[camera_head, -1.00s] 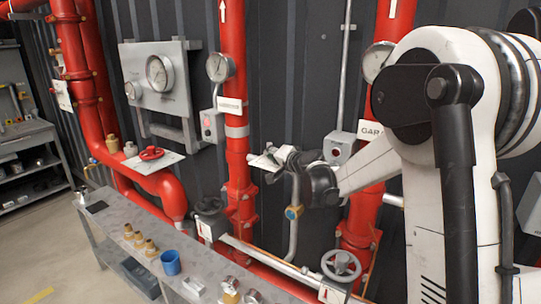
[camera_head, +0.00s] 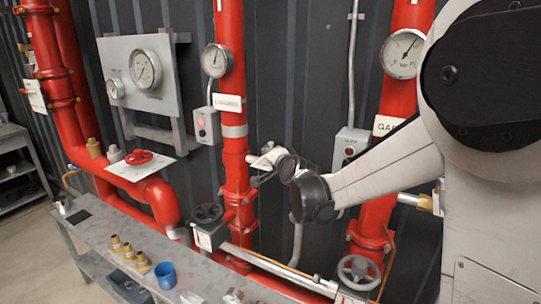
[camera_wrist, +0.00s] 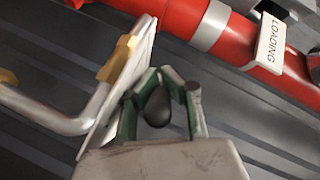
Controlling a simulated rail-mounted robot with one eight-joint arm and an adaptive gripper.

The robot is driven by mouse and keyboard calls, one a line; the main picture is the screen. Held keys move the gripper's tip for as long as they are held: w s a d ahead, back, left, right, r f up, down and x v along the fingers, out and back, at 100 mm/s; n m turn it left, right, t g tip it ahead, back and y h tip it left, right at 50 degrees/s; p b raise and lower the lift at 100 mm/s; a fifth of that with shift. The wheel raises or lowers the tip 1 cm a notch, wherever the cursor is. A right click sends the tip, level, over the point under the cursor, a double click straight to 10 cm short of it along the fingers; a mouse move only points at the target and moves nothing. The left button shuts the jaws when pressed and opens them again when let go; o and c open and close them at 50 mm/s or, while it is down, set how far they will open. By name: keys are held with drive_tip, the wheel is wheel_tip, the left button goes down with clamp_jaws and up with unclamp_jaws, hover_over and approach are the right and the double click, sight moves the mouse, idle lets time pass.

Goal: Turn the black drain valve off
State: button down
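In the wrist view, a black rounded handle end (camera_wrist: 158,108), which I take as the black drain valve, lies between the green and grey fingers of my gripper (camera_wrist: 161,74). The fingertips come close together at the narrow far end of the handle, and the gripper looks shut on it. A pale plate (camera_wrist: 122,85) with a brass fitting (camera_wrist: 120,58) stands left of the fingers. In the head view, my gripper (camera_head: 258,170) is beside the middle red pipe (camera_head: 235,160). My wrist hides the valve there.
A "LOADING" label (camera_wrist: 269,39) hangs on the red pipe. A grey conduit (camera_wrist: 55,118) runs close on the left. A bench (camera_head: 100,232) with brass fittings (camera_head: 128,252) and a blue cup (camera_head: 165,275) stands below. A handwheel (camera_head: 358,272) is at lower right.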

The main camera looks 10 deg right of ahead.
drive_tip(key=c, duration=1.6)
unclamp_jaws()
drive_tip(key=shift+s, duration=0.15)
drive_tip(key=v, duration=1.1)
drive_tip(key=shift+s+d+r, duration=0.1)
drive_tip(key=shift+s+r, duration=0.05)
drive_tip(key=shift+s, duration=0.2)
